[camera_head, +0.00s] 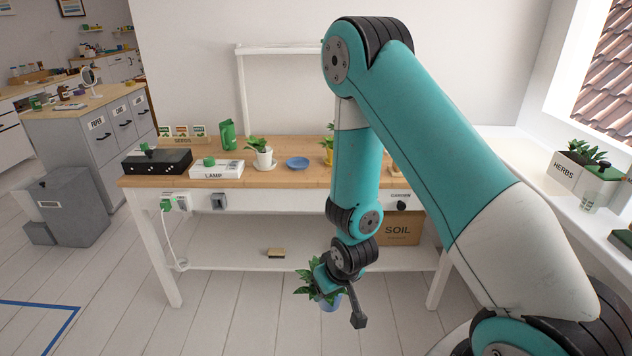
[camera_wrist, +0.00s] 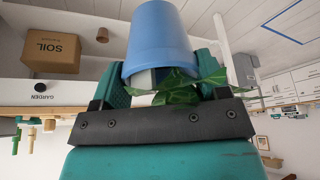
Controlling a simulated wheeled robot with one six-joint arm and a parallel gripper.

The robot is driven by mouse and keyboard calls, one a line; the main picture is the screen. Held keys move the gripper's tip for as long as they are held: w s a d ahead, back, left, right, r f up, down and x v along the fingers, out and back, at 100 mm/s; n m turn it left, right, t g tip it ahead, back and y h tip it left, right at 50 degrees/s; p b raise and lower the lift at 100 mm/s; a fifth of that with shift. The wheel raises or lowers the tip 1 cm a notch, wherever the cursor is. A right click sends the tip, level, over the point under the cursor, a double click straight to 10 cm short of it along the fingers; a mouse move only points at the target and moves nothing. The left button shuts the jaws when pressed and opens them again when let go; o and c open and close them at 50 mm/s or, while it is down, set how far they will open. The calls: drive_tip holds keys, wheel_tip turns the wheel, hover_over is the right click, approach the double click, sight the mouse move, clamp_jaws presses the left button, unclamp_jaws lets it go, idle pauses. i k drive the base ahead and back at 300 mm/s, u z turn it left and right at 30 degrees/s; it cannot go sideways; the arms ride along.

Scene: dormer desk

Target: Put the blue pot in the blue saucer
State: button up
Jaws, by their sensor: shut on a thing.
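The blue pot (camera_head: 330,304) with a leafy green plant hangs low in front of the desk, below the desktop level. My gripper (camera_head: 333,287) is shut on it. The wrist view, which looks upside down, shows the blue pot (camera_wrist: 160,38) large between the two teal fingers of my gripper (camera_wrist: 178,76), with leaves around its rim. The blue saucer (camera_head: 298,163) lies empty on the wooden desktop, behind and above the pot in the head view. The pot and the saucer are well apart.
A white pot (camera_head: 264,158) with a plant stands left of the saucer, and a yellow pot (camera_head: 328,157), partly hidden by my arm, stands right. The desk's front edge (camera_head: 270,184) lies between my gripper and the saucer.

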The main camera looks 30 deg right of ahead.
sight(298, 164)
drive_tip(key=u, duration=1.2)
drive_tip(key=i, duration=1.4)
drive_tip(key=z, duration=0.95)
drive_tip(key=i, duration=0.65)
drive_tip(key=z, duration=0.8)
